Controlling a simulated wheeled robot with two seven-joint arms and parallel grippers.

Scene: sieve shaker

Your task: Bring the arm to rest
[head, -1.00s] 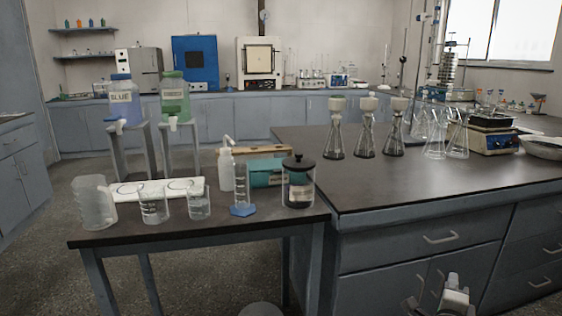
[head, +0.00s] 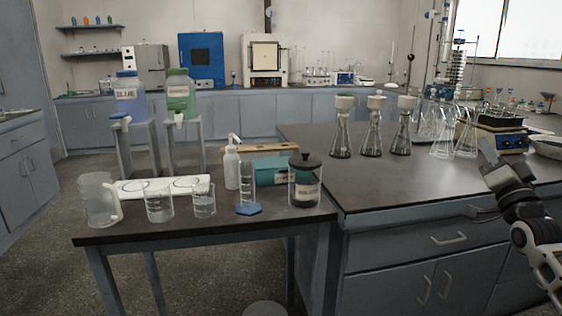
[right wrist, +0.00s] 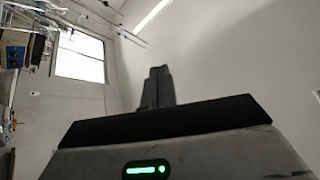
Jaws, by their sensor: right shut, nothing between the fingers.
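My right arm comes in at the right edge of the head view, in front of the large bench (head: 400,190). My right gripper (head: 488,150) points up, its tip overlapping the bench top's right part in the picture. In the right wrist view the two dark fingers (right wrist: 157,86) stand together, shut, with nothing between them and only bare wall behind. My left gripper is in neither view now.
Flasks with funnels (head: 372,130) and clear flasks (head: 445,135) stand on the large bench, left of my gripper. A blue-fronted device (head: 511,142) is close by it. The side table (head: 270,217) holds beakers, a wash bottle and a lidded jar (head: 305,182).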

